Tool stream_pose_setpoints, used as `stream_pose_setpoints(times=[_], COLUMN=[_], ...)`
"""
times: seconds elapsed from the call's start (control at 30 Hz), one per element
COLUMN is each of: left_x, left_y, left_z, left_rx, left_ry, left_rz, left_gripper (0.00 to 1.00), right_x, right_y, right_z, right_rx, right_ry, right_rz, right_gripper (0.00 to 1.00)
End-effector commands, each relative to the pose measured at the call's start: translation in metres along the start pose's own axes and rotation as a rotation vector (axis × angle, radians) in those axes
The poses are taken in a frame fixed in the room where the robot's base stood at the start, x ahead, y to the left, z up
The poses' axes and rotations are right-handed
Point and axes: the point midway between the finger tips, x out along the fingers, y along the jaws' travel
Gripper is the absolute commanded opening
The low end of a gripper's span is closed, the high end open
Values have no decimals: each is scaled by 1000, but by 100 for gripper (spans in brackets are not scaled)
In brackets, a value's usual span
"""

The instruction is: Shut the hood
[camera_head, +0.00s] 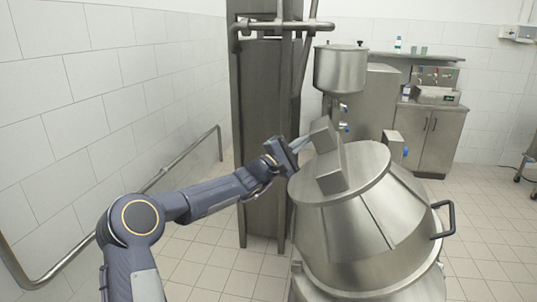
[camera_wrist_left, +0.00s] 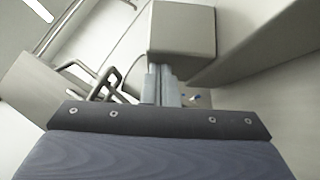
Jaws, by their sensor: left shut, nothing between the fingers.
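The hood (camera_head: 372,160) is the round steel lid on top of a large cone-shaped steel vessel (camera_head: 345,232). It appears to lie over the vessel's top; I cannot tell whether it is fully seated. A steel box-shaped block (camera_head: 331,171) stands on its left part. My left gripper (camera_head: 298,145) is just left of this block, its fingers shut with nothing between them. In the left wrist view the shut fingers (camera_wrist_left: 163,86) point at a steel block (camera_wrist_left: 182,30); contact cannot be told. My right gripper is not in view.
A dark handle (camera_head: 446,219) sticks out from the vessel's right side. Behind stand a steel hopper (camera_head: 340,68), a tall steel column (camera_head: 262,110) with pipes, and a cabinet (camera_head: 436,135). A rail (camera_head: 180,170) runs along the left wall. Tiled floor is free at the right.

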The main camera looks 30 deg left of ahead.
Motion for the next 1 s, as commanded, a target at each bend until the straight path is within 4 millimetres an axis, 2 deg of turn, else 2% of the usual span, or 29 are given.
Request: stream_pose_setpoints(times=[0.03,0.1,0.4,0.63,1.0], left_x=[13,29,83,104,114], left_y=[-13,-26,-86,-120,-142], left_z=[17,32,85,105,115], left_rx=[34,77,239,319,357], left_ry=[-13,-11,-7,-3,-4], left_rz=[-30,-75,-242,-322,-365], left_gripper=[0,0,0,0,0], right_x=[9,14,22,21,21], right_y=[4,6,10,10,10], right_z=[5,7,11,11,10], right_rx=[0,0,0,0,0], right_ry=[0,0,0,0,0], right_rz=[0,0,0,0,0], right_gripper=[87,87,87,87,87])
